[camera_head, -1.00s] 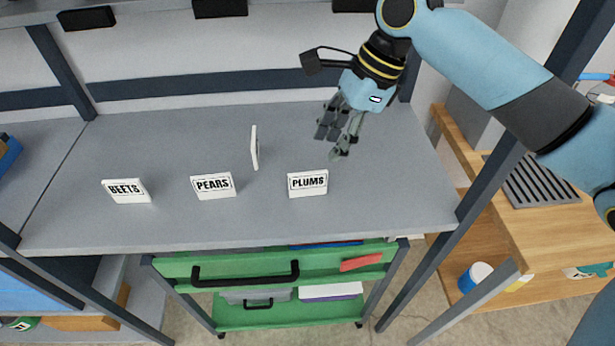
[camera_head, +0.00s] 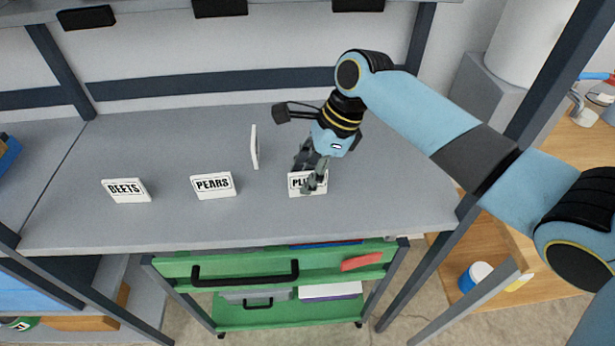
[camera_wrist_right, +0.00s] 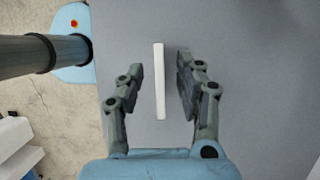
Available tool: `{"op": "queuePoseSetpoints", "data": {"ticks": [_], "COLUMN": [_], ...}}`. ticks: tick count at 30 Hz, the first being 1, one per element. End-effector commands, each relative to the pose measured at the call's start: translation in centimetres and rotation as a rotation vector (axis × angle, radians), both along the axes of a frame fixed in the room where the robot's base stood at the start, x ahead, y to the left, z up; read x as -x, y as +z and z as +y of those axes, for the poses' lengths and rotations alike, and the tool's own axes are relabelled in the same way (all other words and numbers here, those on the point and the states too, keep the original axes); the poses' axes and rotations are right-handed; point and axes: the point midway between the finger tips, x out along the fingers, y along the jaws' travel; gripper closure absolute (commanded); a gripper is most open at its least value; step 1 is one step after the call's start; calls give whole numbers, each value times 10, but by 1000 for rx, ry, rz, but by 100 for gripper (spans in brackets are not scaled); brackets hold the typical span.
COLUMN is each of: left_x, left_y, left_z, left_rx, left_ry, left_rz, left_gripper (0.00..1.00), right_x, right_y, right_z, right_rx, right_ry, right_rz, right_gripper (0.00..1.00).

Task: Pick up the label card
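Three lettered white label cards stand on a grey shelf (camera_head: 130,225): BEETS (camera_head: 126,190), PEARS (camera_head: 213,186) and PLUMS (camera_head: 295,190). Another thin white card (camera_head: 254,147) stands further back, turned nearly edge-on. My right gripper (camera_head: 311,173) is at the PLUMS card, and a finger hides part of its lettering. In the right wrist view a white card (camera_wrist_right: 160,100) shows as a narrow strip, apparently the PLUMS card. The open fingers of the right gripper (camera_wrist_right: 161,65) are on either side of it, with gaps on both sides. My left gripper is not in view.
Dark posts frame the shelf, with a dark rail (camera_head: 210,84) along its back. A green cart (camera_head: 225,271) with dark handles stands below the front edge. A wooden bench (camera_head: 570,205) is at the right. The shelf is mostly clear.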

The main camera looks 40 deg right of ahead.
Motion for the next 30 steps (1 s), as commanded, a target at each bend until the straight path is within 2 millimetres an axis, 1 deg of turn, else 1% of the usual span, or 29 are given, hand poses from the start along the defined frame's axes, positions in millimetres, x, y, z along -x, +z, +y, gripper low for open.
{"op": "queuePoseSetpoints", "data": {"ticks": [4, 5, 12, 13, 24, 30], "left_x": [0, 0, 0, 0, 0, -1], "left_y": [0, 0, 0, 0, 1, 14], "left_z": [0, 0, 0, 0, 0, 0], "left_rx": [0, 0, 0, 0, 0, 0], "left_ry": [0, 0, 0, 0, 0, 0], "left_rz": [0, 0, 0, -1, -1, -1], "left_gripper": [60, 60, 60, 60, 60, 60], "right_x": [0, 0, 0, 0, 0, -1], "right_y": [0, 0, 0, 0, 1, 11], "right_z": [0, 0, 0, 0, 0, 0], "right_rx": [0, 0, 0, 0, 0, 0], "right_ry": [0, 0, 0, 0, 0, 1], "right_rz": [0, 0, 0, 0, 0, 0], "right_gripper": [64, 66, 97, 100, 100, 100]}}
